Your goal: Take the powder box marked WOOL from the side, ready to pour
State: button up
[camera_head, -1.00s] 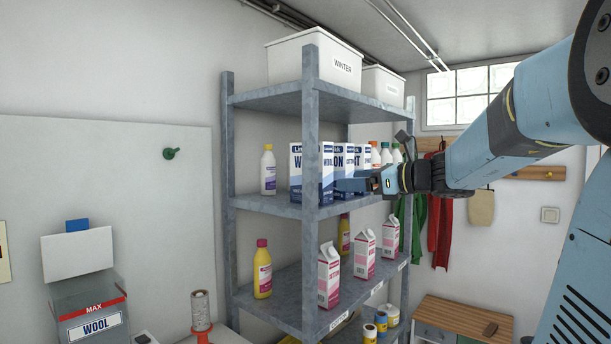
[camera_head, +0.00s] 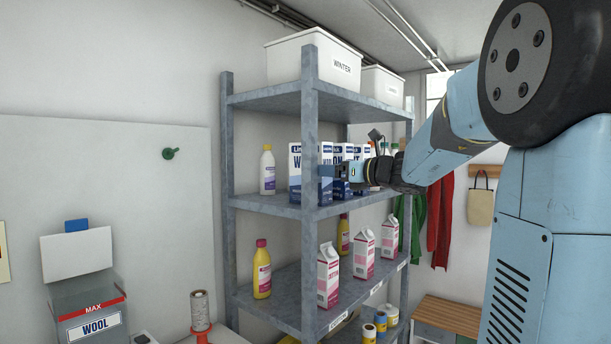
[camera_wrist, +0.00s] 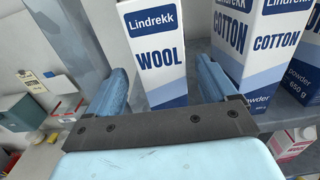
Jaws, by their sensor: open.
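The powder box marked WOOL (camera_wrist: 158,55) is white and blue with a Lindrekk label. It stands upright on the middle shelf, and in the head view (camera_head: 296,168) a shelf post hides part of it. My gripper (camera_wrist: 162,72) is open. In the wrist view its two blue fingers lie left and right of the box's lower part, with gaps visible. I cannot tell how far the fingertips reach along its sides. In the head view my gripper (camera_head: 328,172) is level with the boxes, just right of the post.
COTTON boxes (camera_wrist: 230,45) stand close on the right, near my right finger. The grey post (camera_head: 310,140) rises in front of the shelf. A white bottle (camera_head: 267,172) stands left. Pink cartons (camera_head: 328,275) are on the shelf below. A bin marked WOOL (camera_head: 95,325) is at lower left.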

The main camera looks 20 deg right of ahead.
jog(key=x, duration=0.5)
jog(key=shift+d+r, duration=0.1)
jog(key=shift+r, duration=0.1)
jog(key=shift+c, duration=0.3)
grip_shut()
